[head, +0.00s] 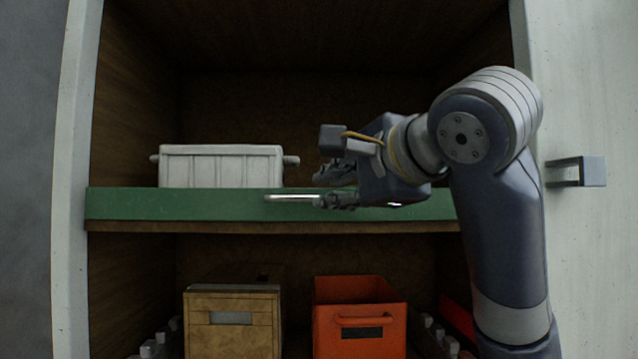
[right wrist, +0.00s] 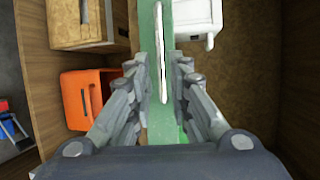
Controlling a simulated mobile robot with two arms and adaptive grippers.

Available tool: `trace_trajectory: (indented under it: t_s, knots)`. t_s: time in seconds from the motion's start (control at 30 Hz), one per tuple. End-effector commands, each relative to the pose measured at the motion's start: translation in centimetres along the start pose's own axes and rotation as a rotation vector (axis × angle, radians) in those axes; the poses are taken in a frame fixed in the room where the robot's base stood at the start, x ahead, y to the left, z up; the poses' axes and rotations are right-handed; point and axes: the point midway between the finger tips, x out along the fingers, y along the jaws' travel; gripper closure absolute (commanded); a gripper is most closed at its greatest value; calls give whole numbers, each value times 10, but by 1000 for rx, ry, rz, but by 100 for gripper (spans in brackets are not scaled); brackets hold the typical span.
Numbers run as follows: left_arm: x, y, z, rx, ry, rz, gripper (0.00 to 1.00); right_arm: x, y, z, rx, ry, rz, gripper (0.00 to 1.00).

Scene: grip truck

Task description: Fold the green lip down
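The green lip (head: 190,204) runs along the front edge of the upper shelf, its broad face toward me in the head view. It also shows in the right wrist view (right wrist: 178,20) as a green strip. A thin pale bar (head: 290,198) lies along the lip, and it shows in the right wrist view (right wrist: 163,50) too. My right gripper (head: 330,187) is in front of the lip, at the right end of the bar. Its fingers (right wrist: 160,78) are apart, with the bar's near part in line with the gap. No grasp shows. My left gripper is out of view.
A white bin (head: 220,166) with side knobs stands on the upper shelf behind the lip. Below are a wooden box (head: 232,332) and an orange bin (head: 358,335). A grey handle (head: 590,171) sticks out from the pale panel at right. The lip's left part is clear.

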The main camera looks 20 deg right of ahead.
Motion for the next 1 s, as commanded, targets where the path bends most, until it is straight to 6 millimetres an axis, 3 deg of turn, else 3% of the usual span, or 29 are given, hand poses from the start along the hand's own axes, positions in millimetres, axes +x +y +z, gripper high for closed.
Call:
trace_trajectory:
  t_s: [0.1,0.4,0.73,0.83,1.0]
  knots:
    - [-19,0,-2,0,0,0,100,23,-5,-1,1,3,2,82]
    - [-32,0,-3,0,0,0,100,56,-2,-1,1,1,0,82]
    - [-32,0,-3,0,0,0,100,59,-1,0,1,0,-2,82]
    - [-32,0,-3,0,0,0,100,59,-1,0,1,1,-2,100]
    - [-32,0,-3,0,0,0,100,59,0,0,1,1,-2,100]
